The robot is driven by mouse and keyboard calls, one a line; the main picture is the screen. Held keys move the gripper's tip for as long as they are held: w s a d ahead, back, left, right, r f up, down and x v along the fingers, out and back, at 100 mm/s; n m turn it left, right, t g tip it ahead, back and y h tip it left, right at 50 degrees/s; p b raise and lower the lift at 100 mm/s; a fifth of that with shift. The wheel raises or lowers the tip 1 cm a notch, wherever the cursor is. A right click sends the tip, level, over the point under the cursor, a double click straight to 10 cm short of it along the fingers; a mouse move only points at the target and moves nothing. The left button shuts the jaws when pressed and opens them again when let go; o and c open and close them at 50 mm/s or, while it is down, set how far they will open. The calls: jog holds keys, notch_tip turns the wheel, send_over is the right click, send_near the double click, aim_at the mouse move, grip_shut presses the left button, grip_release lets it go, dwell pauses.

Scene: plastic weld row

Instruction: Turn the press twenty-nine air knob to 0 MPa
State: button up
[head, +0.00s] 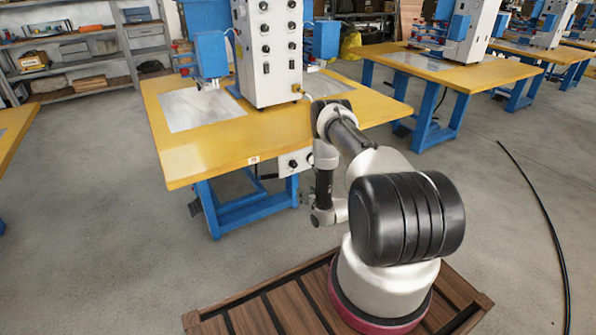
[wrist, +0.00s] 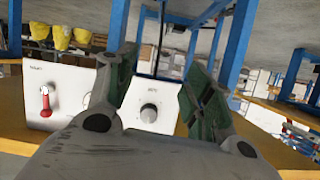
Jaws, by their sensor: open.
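A round grey knob (wrist: 148,112) sits on a white panel (wrist: 168,122) in the wrist view, with a small label above it that is too blurred to read. My gripper (wrist: 158,70) is open and empty, its two green-padded fingers on either side of the knob in the picture. I cannot tell how far the fingertips are from it, and no contact shows. The head view shows the white box with a dark knob (head: 293,163) under the front edge of the yellow table (head: 190,160). My wrist hangs beside it; the fingers cannot be made out there.
A white panel with a red-and-white part (wrist: 45,101) is left of the knob in the wrist view, which looks upside down. The white press cabinet (head: 270,60) stands on the table. Blue table legs (head: 250,212) are below. Grey floor lies open to the left.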

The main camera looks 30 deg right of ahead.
aim_at(295, 166)
notch_tip(295, 166, up, 9)
jog(key=w+t, duration=0.3)
jog(key=t, duration=0.1)
jog(key=w, duration=0.7)
jog(key=shift+a+f, duration=0.15)
jog(key=shift+c, duration=0.4)
jog(key=c, duration=0.9)
